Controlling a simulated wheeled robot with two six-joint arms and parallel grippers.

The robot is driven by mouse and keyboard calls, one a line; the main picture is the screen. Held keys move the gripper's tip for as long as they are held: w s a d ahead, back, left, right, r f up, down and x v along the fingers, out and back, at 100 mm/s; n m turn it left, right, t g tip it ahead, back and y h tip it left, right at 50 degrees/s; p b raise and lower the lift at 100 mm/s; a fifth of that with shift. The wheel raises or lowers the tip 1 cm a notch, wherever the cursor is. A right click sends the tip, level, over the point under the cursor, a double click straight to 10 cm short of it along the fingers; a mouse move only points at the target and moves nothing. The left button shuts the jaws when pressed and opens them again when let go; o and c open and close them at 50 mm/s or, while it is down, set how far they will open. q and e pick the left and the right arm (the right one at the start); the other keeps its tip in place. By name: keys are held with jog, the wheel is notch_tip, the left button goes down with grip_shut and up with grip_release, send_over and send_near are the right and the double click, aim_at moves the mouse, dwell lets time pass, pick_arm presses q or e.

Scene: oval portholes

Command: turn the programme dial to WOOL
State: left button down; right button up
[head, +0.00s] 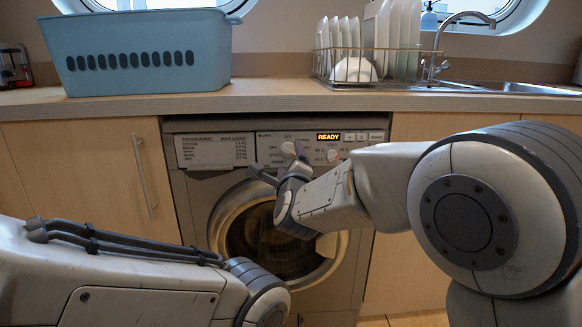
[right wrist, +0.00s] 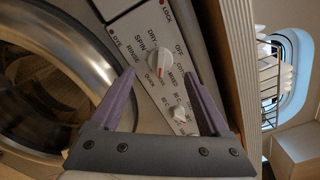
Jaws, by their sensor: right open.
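The programme dial (right wrist: 160,60) is a round white knob on the washing machine's panel, ringed by printed words such as SPIN, OFF and QUICK. In the right wrist view it lies between and beyond the two purple fingers of my right gripper (right wrist: 160,74). The fingers are spread wide and empty, with no clear contact on the knob. In the head view my right gripper (head: 276,158) is in front of the panel, and the dial (head: 288,148) shows partly beside a finger. My left gripper is out of view.
A smaller knob (right wrist: 180,113) sits near the dial. The washing machine (head: 182,190) has a READY display (head: 329,137) and a round door (head: 232,235) below the panel. The worktop (head: 270,97) overhangs it, bearing a blue basket (head: 140,80) and a dish rack (head: 402,65).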

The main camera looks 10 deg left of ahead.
jog(key=s+d, duration=0.1)
jog(key=s, duration=0.5)
jog(key=shift+p, duration=0.4)
jog(key=shift+f, duration=0.1)
